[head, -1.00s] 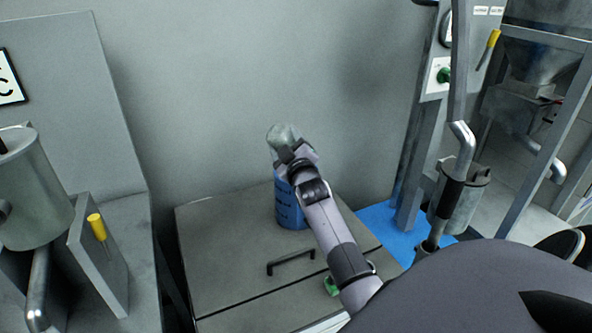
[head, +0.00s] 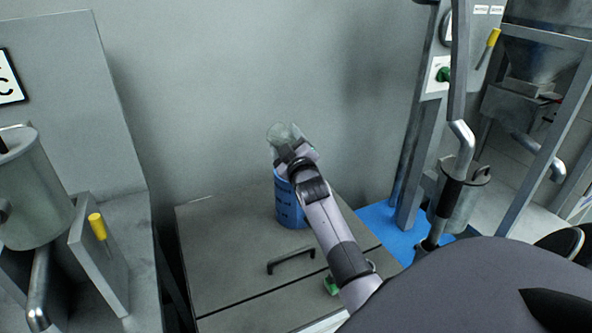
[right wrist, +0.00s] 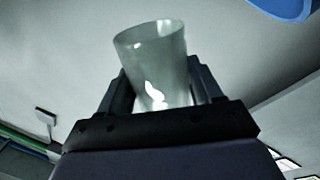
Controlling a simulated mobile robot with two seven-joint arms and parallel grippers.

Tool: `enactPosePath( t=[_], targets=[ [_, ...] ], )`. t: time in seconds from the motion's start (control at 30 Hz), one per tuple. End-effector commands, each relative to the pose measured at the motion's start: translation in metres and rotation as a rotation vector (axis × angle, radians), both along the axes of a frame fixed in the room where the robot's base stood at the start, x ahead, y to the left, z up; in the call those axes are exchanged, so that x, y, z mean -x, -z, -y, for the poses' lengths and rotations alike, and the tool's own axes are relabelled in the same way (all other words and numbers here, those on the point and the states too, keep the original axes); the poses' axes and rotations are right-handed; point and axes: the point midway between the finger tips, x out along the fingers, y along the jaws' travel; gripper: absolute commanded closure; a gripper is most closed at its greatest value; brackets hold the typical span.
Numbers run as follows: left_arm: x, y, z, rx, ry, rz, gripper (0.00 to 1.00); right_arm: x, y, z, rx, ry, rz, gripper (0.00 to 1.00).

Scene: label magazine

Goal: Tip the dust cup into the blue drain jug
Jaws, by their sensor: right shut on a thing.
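The dust cup (head: 283,134) is a translucent, pale grey-green cup. My right gripper (head: 293,152) is shut on it and holds it tilted above the blue drain jug (head: 290,208). The jug stands upright on the grey cabinet top, and its upper part is partly hidden by my gripper. In the right wrist view, the cup (right wrist: 155,65) sits between both fingers with its mouth facing away from the palm, and a pale patch shows in it. A blue curved edge shows at the top right there. My left gripper is out of view.
The grey cabinet top (head: 225,240) has a black handle (head: 291,262) and a small green part near my forearm. A metal canister (head: 30,190) and a yellow-handled lever (head: 97,226) stand at left. Pipes and a frame stand at right.

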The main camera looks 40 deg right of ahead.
Motion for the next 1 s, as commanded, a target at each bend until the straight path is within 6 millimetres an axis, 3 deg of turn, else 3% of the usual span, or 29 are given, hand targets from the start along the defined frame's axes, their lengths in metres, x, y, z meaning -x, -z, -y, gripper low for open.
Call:
enactPosePath(
  t=[0.07,0.33,0.67,0.83,0.97,1.0],
  targets=[
    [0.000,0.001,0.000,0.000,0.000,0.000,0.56,0.000,0.000,0.000,0.003,0.000,0.000,0.68],
    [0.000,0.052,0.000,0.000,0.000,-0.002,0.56,-0.006,0.031,-0.019,0.369,0.000,-0.116,0.68],
    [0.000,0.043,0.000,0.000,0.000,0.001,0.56,-0.008,0.015,-0.025,0.505,0.000,-0.158,0.68],
    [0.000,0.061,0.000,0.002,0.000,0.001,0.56,-0.010,0.026,-0.031,0.670,0.000,-0.211,0.68],
    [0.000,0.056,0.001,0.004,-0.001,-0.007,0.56,-0.011,0.012,-0.036,0.823,0.002,-0.257,0.68],
    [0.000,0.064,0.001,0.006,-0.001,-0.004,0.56,-0.012,0.020,-0.036,0.864,0.001,-0.273,0.68]
  ],
)
